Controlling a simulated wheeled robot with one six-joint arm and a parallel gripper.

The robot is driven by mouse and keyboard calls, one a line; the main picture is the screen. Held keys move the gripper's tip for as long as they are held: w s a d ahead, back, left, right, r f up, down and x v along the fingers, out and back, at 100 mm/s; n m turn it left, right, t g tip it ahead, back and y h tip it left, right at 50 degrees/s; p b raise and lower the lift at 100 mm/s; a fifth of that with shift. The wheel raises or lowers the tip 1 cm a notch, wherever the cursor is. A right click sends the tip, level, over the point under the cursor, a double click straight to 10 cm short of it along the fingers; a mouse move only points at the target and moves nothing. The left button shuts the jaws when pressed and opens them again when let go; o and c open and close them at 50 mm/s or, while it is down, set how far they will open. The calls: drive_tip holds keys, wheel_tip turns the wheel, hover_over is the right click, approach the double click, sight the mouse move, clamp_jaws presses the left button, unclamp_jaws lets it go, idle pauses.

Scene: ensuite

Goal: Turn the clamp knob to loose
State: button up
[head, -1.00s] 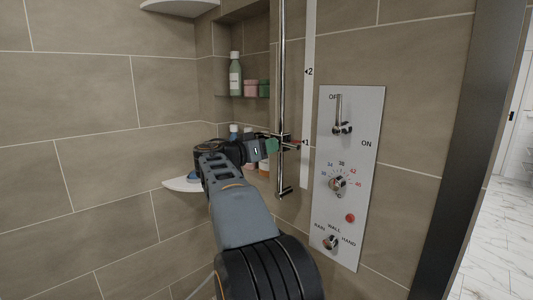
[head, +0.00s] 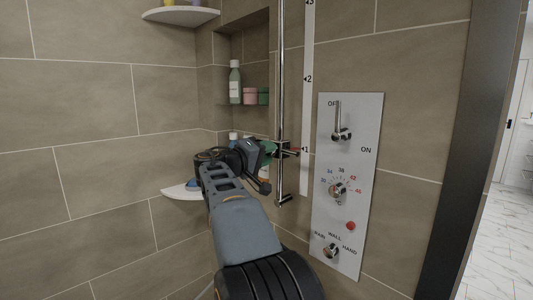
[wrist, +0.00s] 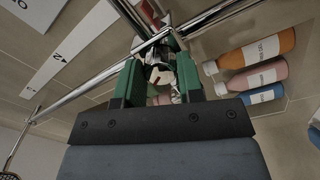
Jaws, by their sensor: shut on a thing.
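The slider clamp (head: 284,148) sits on the vertical chrome rail (head: 281,80), with a red pointer (head: 297,151) beside the 1 mark of the white scale strip. My gripper (head: 269,149) is at the clamp's left side, its green fingers against the knob side. In the wrist view, the green fingers of my gripper (wrist: 158,82) are shut around the clamp knob (wrist: 158,74), which shows as a small pale and dark shape with some red. The fingers cover most of the knob, and I cannot read its setting.
A control panel (head: 346,185) with lever and dials is right of the rail. A niche with bottles (head: 235,82) and a corner shelf (head: 180,192) are to the left. Tiled wall stands behind.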

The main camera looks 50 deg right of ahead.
drive_tip(key=shift+n, duration=1.2)
drive_tip(key=o, duration=0.9)
drive_tip(key=shift+a, duration=0.1)
drive_tip(key=a, duration=0.9)
drive_tip(key=w+a, duration=0.1)
drive_tip(key=a, duration=0.3)
drive_tip(key=shift+a+f, duration=0.25)
drive_tip(key=shift+a, duration=0.05)
